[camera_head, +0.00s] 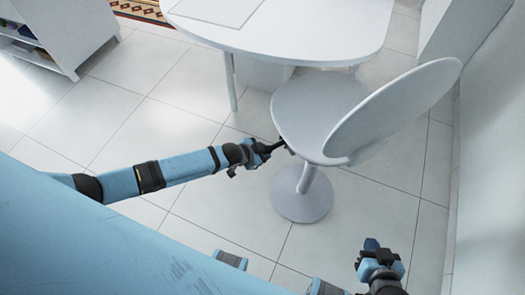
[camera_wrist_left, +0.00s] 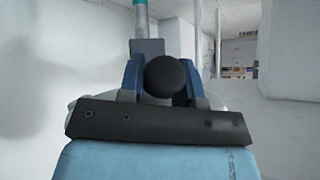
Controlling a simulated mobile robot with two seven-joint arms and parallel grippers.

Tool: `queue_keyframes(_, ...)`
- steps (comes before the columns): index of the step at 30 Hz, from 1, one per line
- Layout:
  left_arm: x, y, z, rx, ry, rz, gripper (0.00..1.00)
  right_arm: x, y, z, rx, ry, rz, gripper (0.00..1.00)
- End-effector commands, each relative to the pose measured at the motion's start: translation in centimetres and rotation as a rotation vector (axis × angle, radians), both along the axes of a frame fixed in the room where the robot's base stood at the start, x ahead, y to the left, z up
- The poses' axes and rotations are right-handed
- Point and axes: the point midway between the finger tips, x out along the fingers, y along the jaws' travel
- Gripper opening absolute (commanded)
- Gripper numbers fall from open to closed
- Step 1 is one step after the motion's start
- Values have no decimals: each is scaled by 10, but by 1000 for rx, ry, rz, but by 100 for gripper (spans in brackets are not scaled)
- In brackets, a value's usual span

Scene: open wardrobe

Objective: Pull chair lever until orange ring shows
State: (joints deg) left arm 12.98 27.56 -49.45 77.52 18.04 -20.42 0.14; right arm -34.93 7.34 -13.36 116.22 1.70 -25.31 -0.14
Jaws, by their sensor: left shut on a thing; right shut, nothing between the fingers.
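The grey chair (camera_head: 312,105) has a round seat, an oval back and a single column on a round base, and stands by the table. My left gripper (camera_head: 270,149) is at the left edge of the seat, just under its rim. In the left wrist view, a dark round knob, seemingly the end of the chair lever (camera_wrist_left: 167,76), sits between the blue fingers, and the gripper is shut on it. The rest of the lever is hidden. No orange ring shows in either view. My right gripper (camera_head: 372,246) is shut and empty at the lower right, away from the chair.
A white table (camera_head: 300,30) with a thin leg stands behind the chair. A white shelf unit (camera_head: 62,30) is at the upper left, and a wall (camera_head: 495,150) runs along the right. The tiled floor left of the chair is clear.

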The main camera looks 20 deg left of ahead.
Motion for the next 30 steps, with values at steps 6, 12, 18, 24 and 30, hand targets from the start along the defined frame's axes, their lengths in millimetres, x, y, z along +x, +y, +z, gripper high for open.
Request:
queue_keyframes(6, -1, 1, -2, 2, 2, 1, 34, -1, 1, -2, 0, 2, 1, 0)
queue_keyframes(12, 0, 0, -1, 1, 1, 0, 57, 0, 1, -1, 2, 1, 1, 0)
queue_keyframes(18, -1, 1, 1, -1, 0, 1, 57, 0, 1, 0, 2, 0, 1, 0)
queue_keyframes(24, -17, 10, 17, 0, 2, 0, 57, 1, 1, 6, 1, -5, 1, 0)
queue_keyframes(30, -47, 28, 47, 1, 1, -1, 57, 2, 1, 12, -2, -15, 2, 0)
